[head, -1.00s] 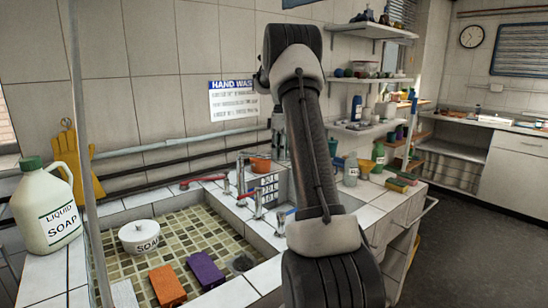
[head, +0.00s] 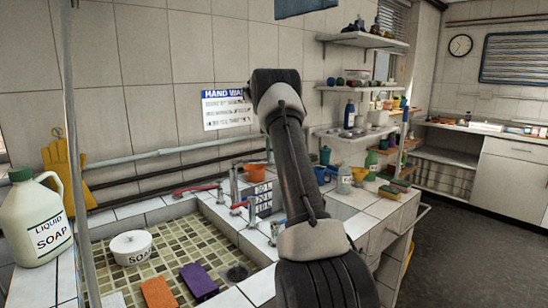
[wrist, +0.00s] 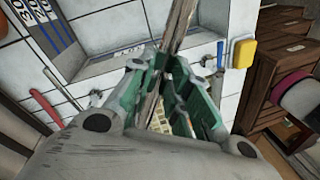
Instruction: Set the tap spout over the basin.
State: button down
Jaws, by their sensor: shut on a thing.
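The tiled basin (head: 180,244) with mosaic floor lies at left in the head view. Taps with red levers (head: 197,190) stand at its back edge. The bar runs up and away from the fingers. In the head view my dark arm hides the gripper and the spout, so the spout's position over the basin cannot be told.
A soap bottle (head: 38,222) stands at far left. A white soap bowl (head: 131,248), an orange block (head: 158,293) and a purple block (head: 198,281) sit in the basin. Bottles and sponges crowd the right counter. A wooden crate (wrist: 285,60) shows at right in the wrist view.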

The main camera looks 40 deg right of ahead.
jog(key=c, duration=1.3)
grip_release()
jog(key=shift+c, duration=0.2)
notch_tip(320, 180, up, 7)
jog(key=w, duration=0.1)
jog(key=shift+w+d+r, duration=0.15)
jog(key=shift+d+r, duration=0.05)
jog(key=shift+d, duration=0.15)
jog(key=shift+a+r, duration=0.1)
